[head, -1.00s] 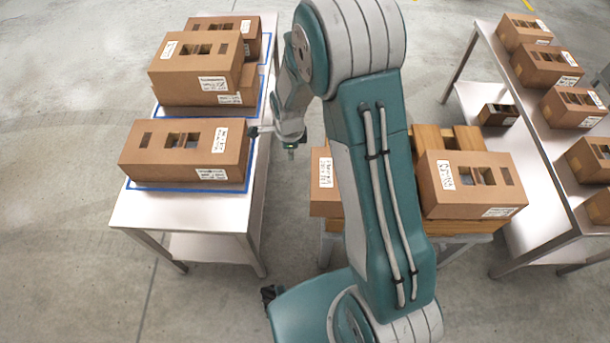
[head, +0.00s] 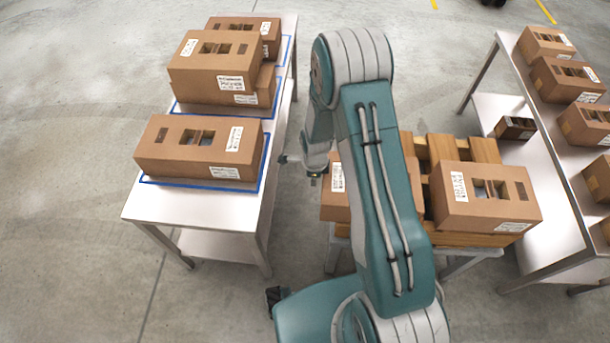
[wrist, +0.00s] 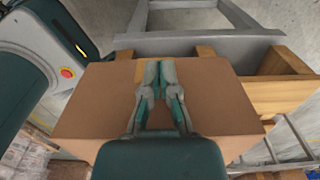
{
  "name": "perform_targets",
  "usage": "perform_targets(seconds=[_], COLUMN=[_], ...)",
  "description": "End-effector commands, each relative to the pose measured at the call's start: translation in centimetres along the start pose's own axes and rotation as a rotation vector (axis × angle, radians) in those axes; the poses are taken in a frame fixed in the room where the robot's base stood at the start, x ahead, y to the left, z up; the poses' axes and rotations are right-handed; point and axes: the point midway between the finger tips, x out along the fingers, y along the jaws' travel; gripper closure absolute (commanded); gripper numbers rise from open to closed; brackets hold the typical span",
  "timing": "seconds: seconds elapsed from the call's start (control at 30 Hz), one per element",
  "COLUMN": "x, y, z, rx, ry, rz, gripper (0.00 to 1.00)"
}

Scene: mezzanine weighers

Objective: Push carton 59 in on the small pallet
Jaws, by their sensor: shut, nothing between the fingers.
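The small pallet (head: 483,150) is wooden and rests on a grey stand. Two brown cartons sit on it in the head view: a right one (head: 510,213) in full view, and a left one (head: 332,206) partly hidden behind my arm. Their label print is too small to read, so I cannot tell which is carton 59. My gripper (wrist: 158,68) is shut and empty in the wrist view, over a plain brown carton face (wrist: 210,95); I cannot tell whether it touches. In the head view, the end of my arm (head: 315,172) is just left of the left carton. Pallet boards (wrist: 280,90) show beyond the carton face.
A table (head: 150,207) on the left holds several cartons within blue outlines. A metal table (head: 548,150) on the right carries more cartons, with a small dark box (head: 515,128) on its lower shelf. Bare floor lies between the left table and the pallet stand.

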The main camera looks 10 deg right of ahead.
Motion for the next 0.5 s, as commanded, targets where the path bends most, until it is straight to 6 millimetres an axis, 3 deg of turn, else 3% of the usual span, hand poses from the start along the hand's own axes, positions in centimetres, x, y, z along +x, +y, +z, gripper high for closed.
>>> perform_targets(seconds=[0.13,0.5], x=[-0.02,-0.04], y=[0.03,0.02], z=[-0.95,-1.25], rx=[0.001,0.0], ry=[0.0,0.001], rz=[0.001,0.001], gripper=[1.0,1.0])
